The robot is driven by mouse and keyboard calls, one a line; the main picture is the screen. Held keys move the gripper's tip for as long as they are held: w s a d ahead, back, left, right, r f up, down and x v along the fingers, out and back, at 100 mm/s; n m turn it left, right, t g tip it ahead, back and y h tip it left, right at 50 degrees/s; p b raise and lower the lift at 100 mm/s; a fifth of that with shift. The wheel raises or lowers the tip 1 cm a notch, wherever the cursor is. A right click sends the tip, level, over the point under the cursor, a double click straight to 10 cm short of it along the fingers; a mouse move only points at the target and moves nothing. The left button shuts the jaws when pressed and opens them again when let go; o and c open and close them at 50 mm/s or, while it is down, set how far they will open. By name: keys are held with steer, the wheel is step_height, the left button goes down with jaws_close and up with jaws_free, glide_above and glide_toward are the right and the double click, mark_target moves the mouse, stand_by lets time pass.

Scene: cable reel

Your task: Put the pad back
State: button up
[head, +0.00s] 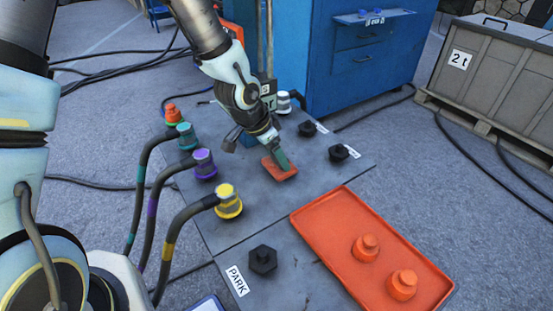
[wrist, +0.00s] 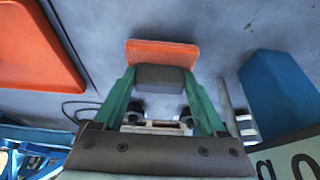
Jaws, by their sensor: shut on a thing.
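The pad, an orange plate with a dark grey block on it, shows in the head view (head: 281,173) and in the wrist view (wrist: 160,54). My gripper (head: 280,160) is shut on the grey block. Its two green fingers press on both sides of the block in the wrist view (wrist: 160,80). The orange plate sticks out beyond the fingertips. The pad is over the dark grey board (head: 225,215); I cannot tell whether it touches the board.
Yellow (head: 228,203), purple (head: 204,164) and teal (head: 187,136) cable plugs stand on the left. Black fittings (head: 339,153) stand on the right and one near the PARK label (head: 237,281). An orange tray (head: 325,235) with two orange caps lies in front. A blue cabinet (head: 350,75) stands behind.

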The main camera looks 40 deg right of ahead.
steer(key=shift+f, duration=0.45)
steer(key=shift+f, duration=0.15)
steer(key=o, duration=1.5)
steer(key=shift+o, duration=0.2)
steer(key=p+v, duration=0.3)
steer(key=v, duration=0.9)
steer(key=shift+r, duration=0.25)
